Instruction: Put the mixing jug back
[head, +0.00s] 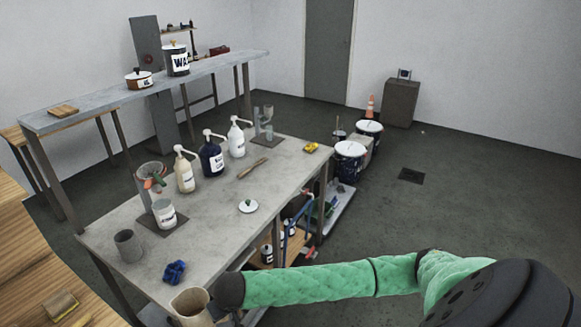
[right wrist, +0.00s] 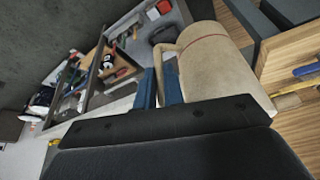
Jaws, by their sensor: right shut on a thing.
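The mixing jug (head: 189,304) is a beige jug at the bottom of the head view, near the front corner of the grey workbench. The right wrist view shows its body (right wrist: 215,62) and a red line near one end. My right gripper (right wrist: 162,84) is shut on the jug at its handle side, with blue fingers on both sides of the handle. In the head view my green right arm reaches in from the right, and the fingers are mostly hidden. My left gripper is not in view.
The grey workbench (head: 215,205) holds a grey cup (head: 128,245), a blue crumpled cloth (head: 174,272), a white lid (head: 248,206) and several pump bottles. A wooden surface (head: 40,270) lies at the left. Bare bench shows around the lid.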

